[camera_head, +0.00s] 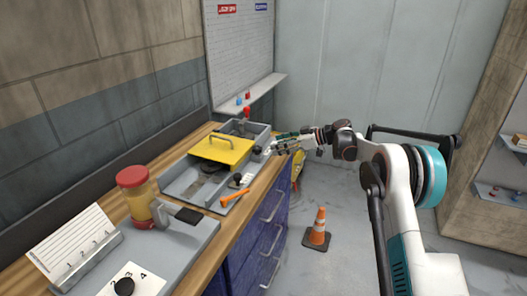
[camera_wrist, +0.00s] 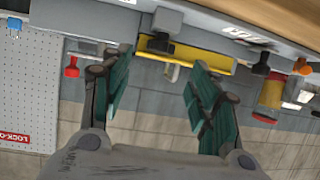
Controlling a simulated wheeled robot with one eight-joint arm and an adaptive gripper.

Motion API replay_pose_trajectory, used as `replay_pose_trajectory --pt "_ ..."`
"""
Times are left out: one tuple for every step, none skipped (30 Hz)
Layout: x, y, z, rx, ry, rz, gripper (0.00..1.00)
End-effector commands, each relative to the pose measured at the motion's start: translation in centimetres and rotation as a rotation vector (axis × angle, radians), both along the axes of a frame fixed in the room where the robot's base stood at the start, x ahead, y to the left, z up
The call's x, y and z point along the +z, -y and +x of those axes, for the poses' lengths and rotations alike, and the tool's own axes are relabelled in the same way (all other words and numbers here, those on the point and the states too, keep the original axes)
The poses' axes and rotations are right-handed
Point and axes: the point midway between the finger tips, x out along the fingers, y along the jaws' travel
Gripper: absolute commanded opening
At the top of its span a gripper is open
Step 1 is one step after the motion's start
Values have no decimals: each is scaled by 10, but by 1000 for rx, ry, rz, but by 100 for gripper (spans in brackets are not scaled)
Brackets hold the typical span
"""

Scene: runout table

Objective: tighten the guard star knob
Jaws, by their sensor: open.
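The yellow guard (camera_head: 222,149) is a plate with a handle, sitting over the grey tray-like machine on the bench; it shows edge-on in the wrist view (camera_wrist: 205,58). A dark knob (camera_wrist: 160,44), which looks like the guard star knob, stands at the guard's end in the wrist view. My gripper (camera_head: 276,146) is to the right of the guard in the head view, at the bench's edge. In the wrist view its teal fingers (camera_wrist: 160,68) are spread apart with nothing between them, and the knob shows beyond the gap. I see no contact.
A black knob (camera_head: 238,179) and an orange handle (camera_head: 235,197) are on the machine's near side. A red knob (camera_head: 247,112) stands at the back. A red-lidded jar (camera_head: 136,195) stands at left. An orange cone (camera_head: 318,228) is on the open floor.

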Motion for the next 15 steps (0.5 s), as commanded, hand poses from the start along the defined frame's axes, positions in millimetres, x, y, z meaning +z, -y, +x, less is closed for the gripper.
replay_pose_trajectory --pt "-7 -11 2 2 0 0 55" --pt "-9 -16 4 1 0 0 55" --pt "-12 -23 5 1 0 0 55" --pt "-14 -27 7 2 -1 0 55" --pt "-16 -33 8 2 -1 0 55" --pt "-19 -39 10 1 0 0 55" --pt "-20 -43 11 1 0 0 55" --pt "-22 -47 12 0 0 0 55" --pt "-24 -51 14 1 0 0 55" --pt "-25 -55 14 1 0 0 55" --pt "-26 -58 15 1 0 0 55" --pt "-28 -61 16 0 0 0 55" --pt "-28 -64 17 0 0 0 55" --pt "-29 -65 17 0 0 0 55" --pt "-29 -67 18 -1 -1 0 55"
